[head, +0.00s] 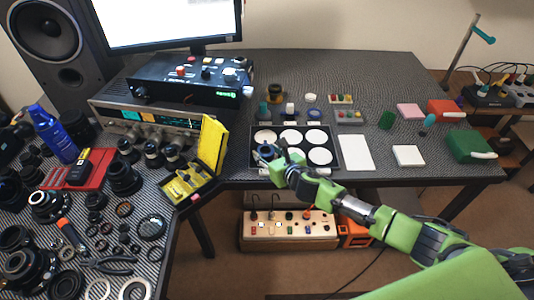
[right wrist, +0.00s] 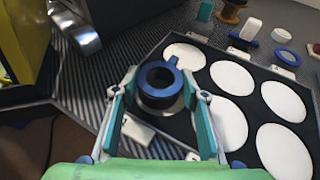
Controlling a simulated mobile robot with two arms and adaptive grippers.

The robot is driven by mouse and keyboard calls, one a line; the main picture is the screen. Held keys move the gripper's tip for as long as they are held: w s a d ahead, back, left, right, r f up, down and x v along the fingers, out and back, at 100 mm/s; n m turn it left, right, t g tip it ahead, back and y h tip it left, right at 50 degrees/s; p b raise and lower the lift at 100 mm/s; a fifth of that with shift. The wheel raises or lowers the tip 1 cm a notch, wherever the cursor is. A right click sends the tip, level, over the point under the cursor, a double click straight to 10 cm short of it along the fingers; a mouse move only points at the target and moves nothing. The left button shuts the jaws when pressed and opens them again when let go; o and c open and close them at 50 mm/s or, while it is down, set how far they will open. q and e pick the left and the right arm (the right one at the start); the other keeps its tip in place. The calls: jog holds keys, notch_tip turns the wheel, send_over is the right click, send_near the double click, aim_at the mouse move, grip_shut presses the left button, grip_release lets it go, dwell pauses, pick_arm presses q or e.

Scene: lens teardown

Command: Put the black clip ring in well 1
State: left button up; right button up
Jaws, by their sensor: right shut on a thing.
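The black clip ring (right wrist: 157,84), dark with a bluish sheen and a small tab at its far side, is between the fingers of my right gripper (right wrist: 160,110). In the head view, my right gripper (head: 275,160) is at the near left of the black tray (head: 303,147), which has several round white wells. The ring is over the near-left well, which it and the fingers mostly hide. I cannot tell whether it touches the well floor. The far-left well (right wrist: 184,57) is empty. I cannot read any well numbers. My left gripper is not in view.
A yellow open case (head: 212,150) stands left of the tray. A white sheet (head: 356,152) and a white block (head: 408,156) lie to its right. Small coloured parts and a spool (head: 275,91) stand behind it. Lens parts crowd the left table.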

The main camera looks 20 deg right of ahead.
jog(key=shift+f, duration=0.1)
jog(key=shift+f, duration=0.15)
jog(key=o, duration=0.9)
jog(key=shift+r, duration=0.35)
jog(key=shift+s+d, duration=0.1)
jog(key=shift+s, duration=0.25)
jog(key=v, duration=1.1)
jog(key=shift+r+p, duration=0.15)
jog(key=shift+p, duration=0.15)
